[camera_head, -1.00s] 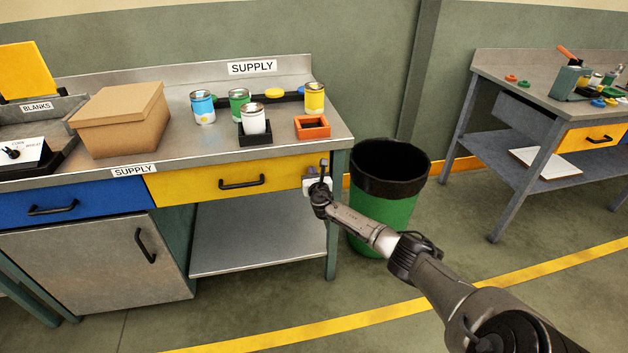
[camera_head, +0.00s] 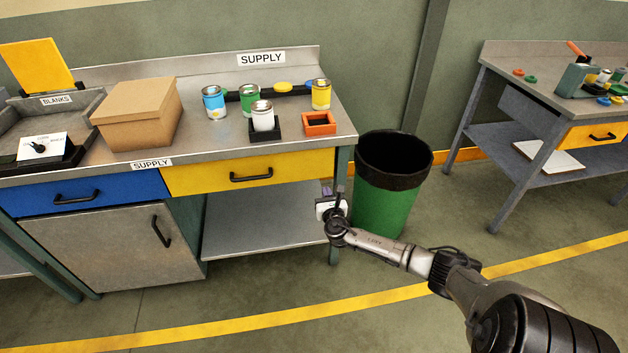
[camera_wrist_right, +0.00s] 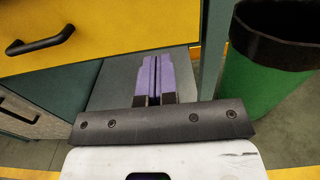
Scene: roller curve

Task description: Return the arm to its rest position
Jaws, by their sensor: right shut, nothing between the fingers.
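My right arm comes in from the lower right in the head view. Its right gripper (camera_head: 327,190) is in front of the right end of the supply bench (camera_head: 218,135), below the bench top and near the yellow drawer (camera_head: 225,177). In the right wrist view, the purple fingers of the right gripper (camera_wrist_right: 155,77) lie together, shut, with nothing between them. They point past the yellow drawer (camera_wrist_right: 130,30) toward the space beneath it. My left gripper is in neither view.
A green bin with a black liner (camera_head: 380,205) stands close to the right of the gripper; it also shows in the wrist view (camera_wrist_right: 255,85). The bench holds a cardboard box (camera_head: 138,118), paint cans and an orange tray (camera_head: 320,124). A second table (camera_head: 520,75) stands right. Open floor lies in front.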

